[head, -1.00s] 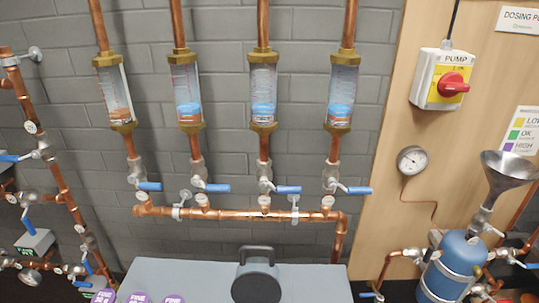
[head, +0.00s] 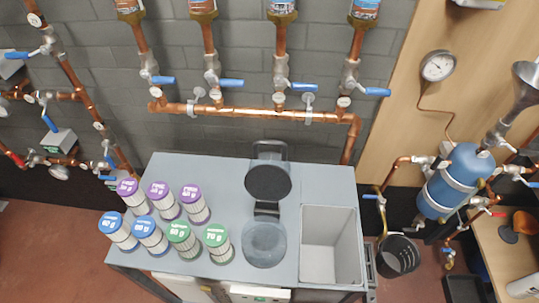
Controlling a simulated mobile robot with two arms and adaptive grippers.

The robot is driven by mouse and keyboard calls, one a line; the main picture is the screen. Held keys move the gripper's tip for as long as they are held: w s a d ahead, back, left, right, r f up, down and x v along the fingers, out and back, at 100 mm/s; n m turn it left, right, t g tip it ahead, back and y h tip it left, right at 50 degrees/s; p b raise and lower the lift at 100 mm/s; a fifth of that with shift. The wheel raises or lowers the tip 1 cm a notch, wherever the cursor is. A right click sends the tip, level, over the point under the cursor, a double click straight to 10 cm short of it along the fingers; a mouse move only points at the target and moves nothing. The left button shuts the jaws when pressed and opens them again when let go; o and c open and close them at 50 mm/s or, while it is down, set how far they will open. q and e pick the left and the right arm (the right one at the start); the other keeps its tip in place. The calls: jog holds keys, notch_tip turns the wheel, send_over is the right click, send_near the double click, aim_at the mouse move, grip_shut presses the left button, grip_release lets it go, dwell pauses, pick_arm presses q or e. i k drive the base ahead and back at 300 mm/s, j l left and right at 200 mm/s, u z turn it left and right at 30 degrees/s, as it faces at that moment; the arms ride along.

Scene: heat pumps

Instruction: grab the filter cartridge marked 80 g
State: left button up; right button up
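Several filter cartridges with round coloured lids stand upright on the left part of a grey cabinet top (head: 180,170) in the head view. The back row has three purple-lidded cartridges (head: 160,200). The front row has two blue-lidded cartridges, one at the left (head: 119,232) and one beside it (head: 152,236), then two green-lidded cartridges (head: 184,241). The rightmost green-lidded cartridge (head: 217,246) seems to read 70 g. The other weights are too small to read surely, so I cannot tell which is marked 80 g. Neither of my grippers is in view.
Copper pipes (head: 250,110) with blue-handled valves run along the wall behind. A blue tank (head: 455,182) and black bucket (head: 398,256) stand at the right.

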aim_at(145, 228)
jog(key=u, duration=1.4)
